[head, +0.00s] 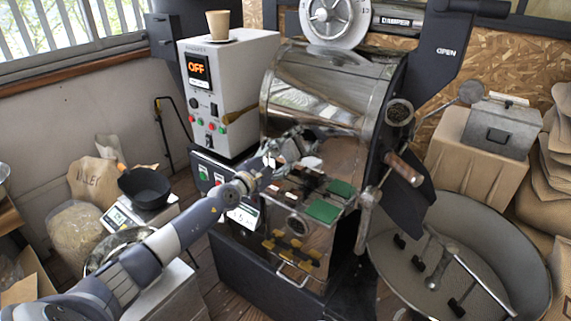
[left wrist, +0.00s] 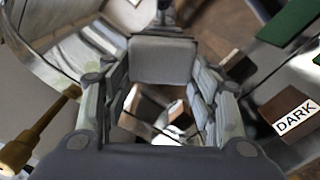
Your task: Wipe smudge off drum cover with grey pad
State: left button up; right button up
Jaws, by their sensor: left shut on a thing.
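My left gripper (head: 292,150) is in front of the lower part of the shiny metal drum cover (head: 318,82) of the roaster. In the left wrist view the two fingers are shut on a grey pad (left wrist: 162,60), which sits between the fingertips. In the head view the pad is hard to make out among the fingers and reflections. I cannot tell whether the pad touches the cover. I cannot clearly make out a smudge on the cover; reflections run across it. My right gripper is in neither view.
Below the gripper a shelf holds small blocks and green cards (head: 323,211); a "DARK" label (left wrist: 296,118) shows in the wrist view. A control box (head: 232,85) with a paper cup (head: 218,25) stands left. A round cooling tray (head: 520,245) is at right.

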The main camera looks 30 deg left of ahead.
pick_arm(q)
jog(key=shift+w+a+r+b, duration=0.1)
jog(key=shift+a+b, duration=0.55)
jog(key=shift+a, duration=0.25)
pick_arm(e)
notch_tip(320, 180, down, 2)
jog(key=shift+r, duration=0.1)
pick_arm(q)
jog(key=shift+s+a+p, duration=0.2)
jog(key=shift+s+p, duration=0.8)
jog(key=shift+s, duration=1.95)
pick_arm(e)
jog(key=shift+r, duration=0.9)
